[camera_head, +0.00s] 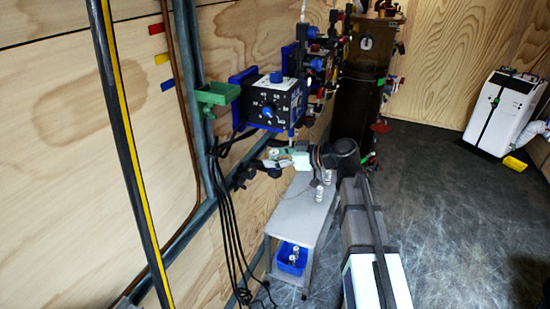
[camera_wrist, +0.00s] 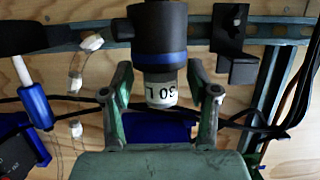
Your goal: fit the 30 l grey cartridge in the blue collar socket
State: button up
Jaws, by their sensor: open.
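The cartridge (camera_wrist: 162,94), pale with an upside-down "30 L" mark, is in the wrist view. Its top end meets a black socket (camera_wrist: 157,28) with a blue collar (camera_wrist: 160,59). It looks in line with the socket; how deep it sits is hidden. My gripper (camera_wrist: 160,84) is open, one green finger on each side of the cartridge, with visible gaps between fingers and cartridge. In the head view my gripper (camera_head: 256,170) is near the wall, below the blue-framed dial box (camera_head: 275,104); the cartridge and socket are too small to make out there.
Black cables (camera_head: 228,220) hang on the wall beside my gripper. A grey bench (camera_head: 298,215) bears several small pale cartridges (camera_head: 327,177). A blue bin (camera_head: 290,264) below holds more. A black bracket (camera_wrist: 235,68) is right of the socket. The floor at right is largely clear.

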jog(key=v, duration=1.2)
jog(key=shift+a+r, duration=0.1)
